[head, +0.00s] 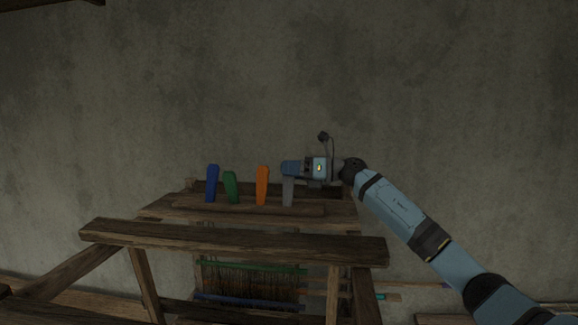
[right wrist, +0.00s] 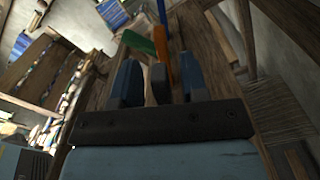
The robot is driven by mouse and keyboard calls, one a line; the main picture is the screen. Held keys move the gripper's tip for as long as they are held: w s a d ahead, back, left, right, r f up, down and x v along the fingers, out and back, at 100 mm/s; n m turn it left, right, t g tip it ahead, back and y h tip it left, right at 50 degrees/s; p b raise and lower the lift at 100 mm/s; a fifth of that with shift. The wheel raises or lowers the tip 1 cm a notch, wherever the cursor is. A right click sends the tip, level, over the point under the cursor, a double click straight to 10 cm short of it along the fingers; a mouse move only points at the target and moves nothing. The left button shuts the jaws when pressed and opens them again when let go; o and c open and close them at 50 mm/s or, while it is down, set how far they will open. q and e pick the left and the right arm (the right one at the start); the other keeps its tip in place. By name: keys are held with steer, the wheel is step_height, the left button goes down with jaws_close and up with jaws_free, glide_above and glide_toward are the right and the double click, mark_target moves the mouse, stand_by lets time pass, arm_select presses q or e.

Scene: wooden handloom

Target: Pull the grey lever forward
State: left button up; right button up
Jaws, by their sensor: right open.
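The grey lever (head: 288,192) stands upright at the right end of the row of levers on the wooden loom. My right gripper (head: 287,168) is at the top of the grey lever and covers its upper end in the head view. In the right wrist view the same gripper (right wrist: 157,82) is open, its two blue fingers apart. My left gripper is in neither view.
An orange lever (head: 262,186), a green lever (head: 231,188) and a blue lever (head: 212,184) stand left of the grey one. A wooden beam (head: 235,242) crosses the loom's front. A plain wall (head: 440,110) is behind.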

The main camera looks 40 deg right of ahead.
steer(key=shift+w+a, duration=0.1)
steer(key=shift+w, duration=0.05)
jaws_close()
